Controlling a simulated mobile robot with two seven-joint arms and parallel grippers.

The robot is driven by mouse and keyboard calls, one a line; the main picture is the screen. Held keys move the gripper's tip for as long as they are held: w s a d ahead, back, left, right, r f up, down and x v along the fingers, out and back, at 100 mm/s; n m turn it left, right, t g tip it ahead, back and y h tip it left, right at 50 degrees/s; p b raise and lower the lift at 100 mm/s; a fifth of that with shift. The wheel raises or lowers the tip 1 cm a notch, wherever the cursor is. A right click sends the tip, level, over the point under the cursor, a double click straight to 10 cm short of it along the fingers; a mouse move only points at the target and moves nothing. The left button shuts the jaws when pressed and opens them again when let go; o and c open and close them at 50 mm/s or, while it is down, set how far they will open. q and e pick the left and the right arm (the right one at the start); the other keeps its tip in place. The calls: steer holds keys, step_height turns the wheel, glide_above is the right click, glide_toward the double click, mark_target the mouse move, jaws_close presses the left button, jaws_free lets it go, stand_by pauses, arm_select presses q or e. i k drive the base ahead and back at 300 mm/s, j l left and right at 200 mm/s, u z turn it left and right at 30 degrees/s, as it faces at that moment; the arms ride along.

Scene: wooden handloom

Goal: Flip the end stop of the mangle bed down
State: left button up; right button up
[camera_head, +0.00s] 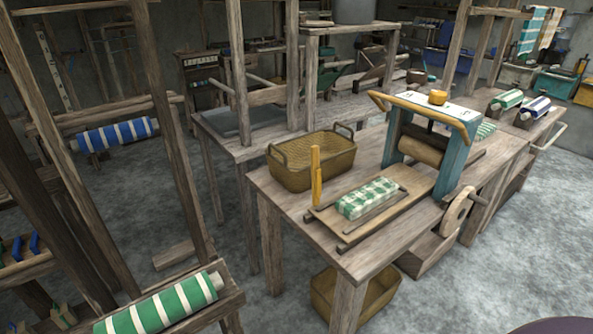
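The mangle has a teal frame (450,160) with a wooden roller (423,147) and a yellow-edged top, and it stands on a wooden table. Its bed (385,216) is a flat board reaching out to the left, with a green and white checked cloth roll (370,198) on it. A yellow upright piece (316,178), which looks like the end stop, stands straight up at the left end of the bed. Its lower end is close to the board; the hinge is too small to make out. Neither of my grippers is in view.
A woven basket (312,163) with handles stands on the table just behind the upright piece. A round wooden handwheel (458,210) is on the mangle's near side. Another basket (372,292) sits below the table. Loom posts and a striped roll (165,306) fill the left; grey floor lies between.

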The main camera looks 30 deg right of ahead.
mark_target(316, 170)
steer(key=l+u, duration=0.25)
steer(key=u, duration=0.15)
steer(key=k+l+u, duration=0.15)
steer(key=u, duration=0.25)
steer(key=k+l+u, duration=0.15)
steer(key=l, duration=0.25)
steer(key=k+l+u, duration=0.2)
steer(key=k+l, duration=0.7)
steer(key=l, duration=0.2)
steer(key=l+u, duration=0.05)
